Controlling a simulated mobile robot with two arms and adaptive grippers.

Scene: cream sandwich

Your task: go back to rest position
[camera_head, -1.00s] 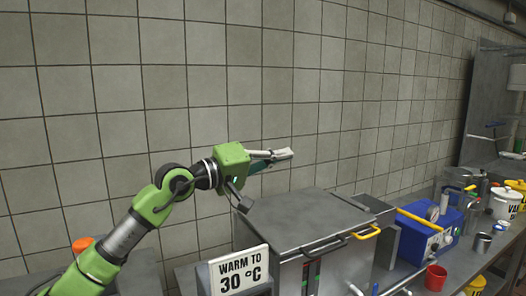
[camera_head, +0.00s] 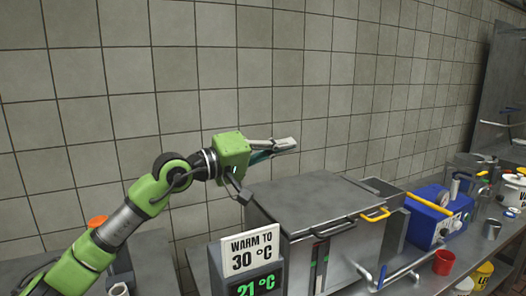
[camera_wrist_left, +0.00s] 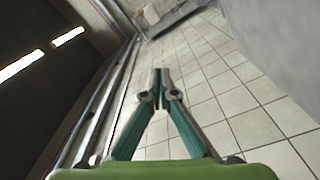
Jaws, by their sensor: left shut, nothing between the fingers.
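My left gripper (camera_head: 294,144) is in the head view, raised in front of the tiled wall and pointing right. It is above and behind the left part of the steel box. In the left wrist view its two fingers (camera_wrist_left: 161,76) meet at the tips, shut with nothing between them. My green left arm comes in from the lower left. My right gripper is in neither view.
A lidded steel box (camera_head: 315,212) stands on the counter, with a sign reading "WARM TO 30 °C" (camera_head: 250,251) and a "21 °C" display (camera_head: 256,287) before it. To the right are a blue device (camera_head: 436,215), a red cup (camera_head: 444,262) and a yellow container (camera_head: 482,274). Tiled wall (camera_head: 300,60) behind.

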